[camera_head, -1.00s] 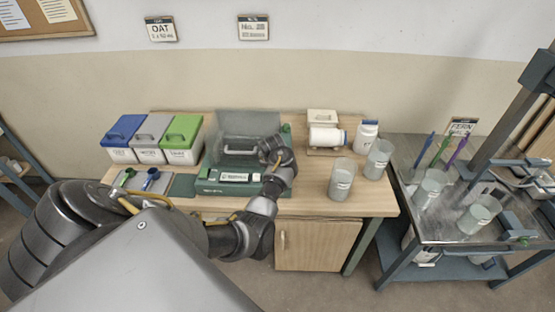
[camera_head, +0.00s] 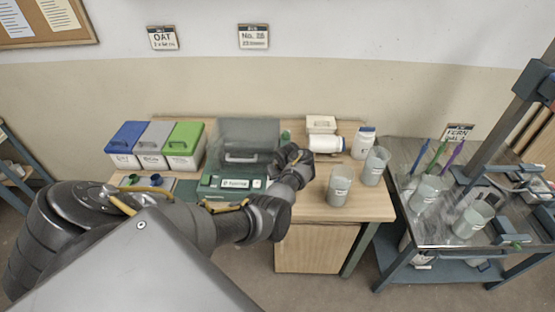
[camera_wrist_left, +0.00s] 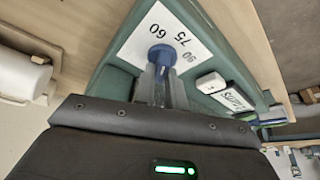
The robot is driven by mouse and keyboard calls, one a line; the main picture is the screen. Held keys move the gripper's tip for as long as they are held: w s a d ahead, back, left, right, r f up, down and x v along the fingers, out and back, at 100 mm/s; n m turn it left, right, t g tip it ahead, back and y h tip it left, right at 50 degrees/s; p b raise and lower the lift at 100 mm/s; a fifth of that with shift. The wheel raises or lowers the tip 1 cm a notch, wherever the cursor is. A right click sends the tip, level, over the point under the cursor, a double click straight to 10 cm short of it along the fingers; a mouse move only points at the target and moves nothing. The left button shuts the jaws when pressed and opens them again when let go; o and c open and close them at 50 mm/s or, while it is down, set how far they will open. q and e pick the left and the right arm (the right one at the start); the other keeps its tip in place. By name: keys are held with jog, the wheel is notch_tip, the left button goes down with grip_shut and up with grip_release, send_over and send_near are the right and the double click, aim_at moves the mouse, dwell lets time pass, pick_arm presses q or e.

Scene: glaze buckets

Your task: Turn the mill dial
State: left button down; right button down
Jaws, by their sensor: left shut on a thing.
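The green mill (camera_head: 235,193) stands in the middle of the wooden table, with a grey see-through lid (camera_head: 249,132) and a small white display on its front. Its blue dial (camera_wrist_left: 162,53) sits on a white scale plate marked 60, 75 and 90 in the left wrist view. My left gripper (camera_head: 291,156) is at the mill's right end, and its fingers (camera_wrist_left: 160,75) are shut on the dial. The fingers hide part of the dial, and I cannot tell which number it points to. My right gripper is not in view.
Blue, grey and green lidded bins (camera_head: 155,146) stand left of the mill. A white jar (camera_head: 326,145) lies right of my gripper. Glass beakers (camera_head: 339,185) and an upright white bottle (camera_head: 363,143) stand further right. A metal cart (camera_head: 412,236) holds more beakers and brushes.

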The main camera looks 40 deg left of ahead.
pick_arm(q)
jog(key=shift+f+n+g+b, duration=0.1)
jog(key=shift+n+g+b, duration=0.4)
jog(key=shift+n, duration=0.7)
jog(key=shift+n+g+y+b, duration=0.3)
jog(key=shift+n+b, duration=0.45)
jog(key=shift+n, duration=0.25)
jog(key=c, duration=1.4)
grip_release()
jog(key=shift+a, duration=0.1)
jog(key=shift+c, duration=0.2)
